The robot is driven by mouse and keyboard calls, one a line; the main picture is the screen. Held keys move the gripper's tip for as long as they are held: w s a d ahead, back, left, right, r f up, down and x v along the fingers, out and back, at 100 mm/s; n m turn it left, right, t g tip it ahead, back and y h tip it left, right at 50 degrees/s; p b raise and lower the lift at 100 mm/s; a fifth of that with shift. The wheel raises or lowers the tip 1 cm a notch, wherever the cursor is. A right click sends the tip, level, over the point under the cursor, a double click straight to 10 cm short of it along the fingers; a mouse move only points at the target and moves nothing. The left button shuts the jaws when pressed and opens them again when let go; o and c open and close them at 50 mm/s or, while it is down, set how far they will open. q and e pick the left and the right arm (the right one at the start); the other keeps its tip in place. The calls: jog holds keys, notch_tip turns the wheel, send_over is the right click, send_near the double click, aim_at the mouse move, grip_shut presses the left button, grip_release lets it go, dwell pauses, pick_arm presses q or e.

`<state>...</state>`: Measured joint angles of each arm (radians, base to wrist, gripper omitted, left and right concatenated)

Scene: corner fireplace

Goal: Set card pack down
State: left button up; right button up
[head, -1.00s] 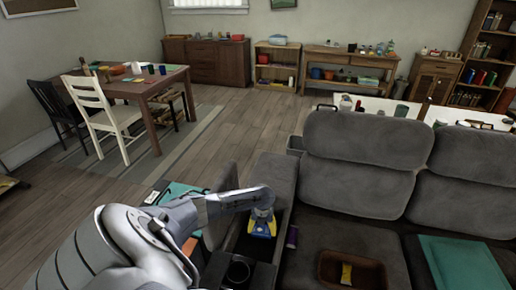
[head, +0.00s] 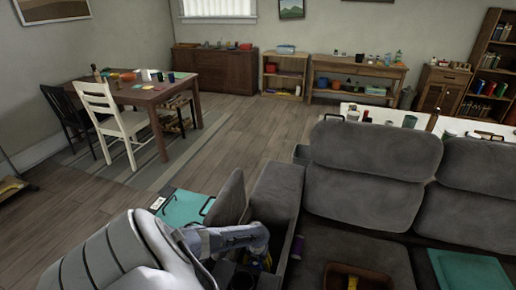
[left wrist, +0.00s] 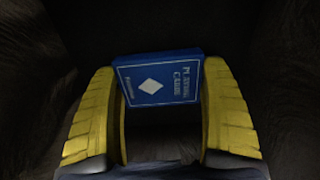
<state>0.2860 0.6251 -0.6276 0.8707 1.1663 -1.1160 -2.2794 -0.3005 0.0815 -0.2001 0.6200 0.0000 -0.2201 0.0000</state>
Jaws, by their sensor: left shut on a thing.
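The blue card pack (left wrist: 158,80), with white lettering and a white diamond, lies between the yellow fingers of my left gripper (left wrist: 160,70) in the left wrist view. The fingers are shut on its two sides. Dark walls surround them in that view. In the head view my left gripper (head: 262,264) is low inside the dark open compartment of the sofa's armrest, mostly covered by my own arm. The card pack is hidden there. I cannot tell whether the pack touches the compartment floor. My right gripper is not in view.
The compartment's grey lid (head: 229,198) stands raised on its left, beside a teal tray (head: 183,209). A purple object (head: 297,246) is by the armrest. A brown tray (head: 341,269) and a teal item (head: 470,272) lie on the sofa seats.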

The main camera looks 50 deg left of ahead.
aim_at(257, 264)
pick_arm(q)
jog(key=shift+f, duration=0.25)
jog(key=o, duration=1.1)
jog(key=shift+o, duration=0.2)
jog(key=shift+r, duration=2.1)
